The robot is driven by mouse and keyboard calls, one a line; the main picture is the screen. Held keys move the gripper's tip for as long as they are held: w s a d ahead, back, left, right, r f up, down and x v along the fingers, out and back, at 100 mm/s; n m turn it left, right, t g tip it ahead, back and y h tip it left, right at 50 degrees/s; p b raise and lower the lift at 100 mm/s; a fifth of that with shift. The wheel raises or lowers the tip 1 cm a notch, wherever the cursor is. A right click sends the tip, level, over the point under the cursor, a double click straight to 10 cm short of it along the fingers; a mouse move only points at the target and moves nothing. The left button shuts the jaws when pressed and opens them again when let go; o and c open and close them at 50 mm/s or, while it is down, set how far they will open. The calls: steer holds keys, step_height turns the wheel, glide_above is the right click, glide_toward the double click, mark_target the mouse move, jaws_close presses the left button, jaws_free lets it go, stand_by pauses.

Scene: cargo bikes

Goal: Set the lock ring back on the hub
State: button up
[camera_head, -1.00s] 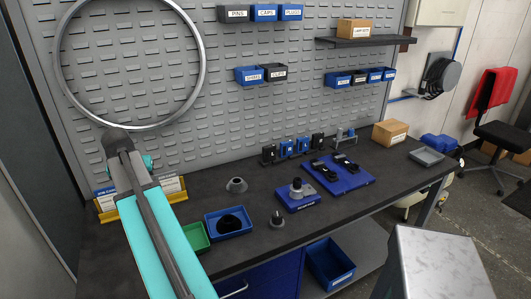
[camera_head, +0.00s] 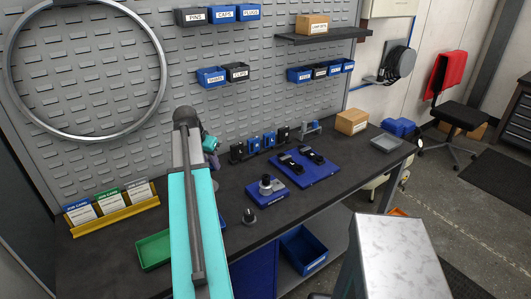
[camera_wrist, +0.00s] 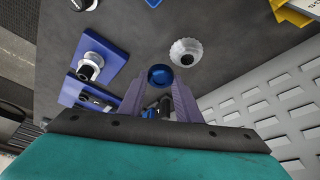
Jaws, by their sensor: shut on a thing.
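In the wrist view my gripper (camera_wrist: 159,86) has its two purple fingers closed on a small blue ring, which looks like the lock ring (camera_wrist: 160,75). In the head view my arm hides most of the gripper (camera_head: 210,145), and the ring does not show. The hub (camera_head: 267,186) stands upright on a blue base on the bench, right of my gripper. In the wrist view the hub (camera_wrist: 91,66) is at the left, apart from the ring. Beyond the fingertips a pale ribbed conical piece (camera_wrist: 186,52) stands on the bench.
A dark grey round piece (camera_head: 249,218) stands near the bench's front edge. A blue pad (camera_head: 304,167) with black parts lies right of the hub. Several small blue and black holders (camera_head: 254,145) stand behind it. A green tray (camera_head: 153,250) and yellow card rack (camera_head: 115,215) are left.

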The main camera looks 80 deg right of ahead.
steer(key=s+d+m+g+p, duration=0.1)
steer(key=s+d+m, duration=0.1)
steer(key=s, duration=0.8)
steer(key=s+d+r+m+p, duration=0.1)
steer(key=s+d+m+p, duration=0.1)
steer(key=s, duration=0.8)
steer(key=shift+s+d+r+m+g, duration=0.15)
steer(key=shift+d+r+m+g, duration=0.2)
steer(key=shift+d+m, duration=0.3)
steer(key=shift+f, duration=0.25)
steer(key=shift+y, duration=0.3)
steer(key=shift+f+b, duration=1.55)
steer(key=shift+f, duration=1.1)
steer(key=shift+a, duration=0.1)
steer(key=shift+f+b, duration=0.35)
steer(key=shift+f, duration=0.25)
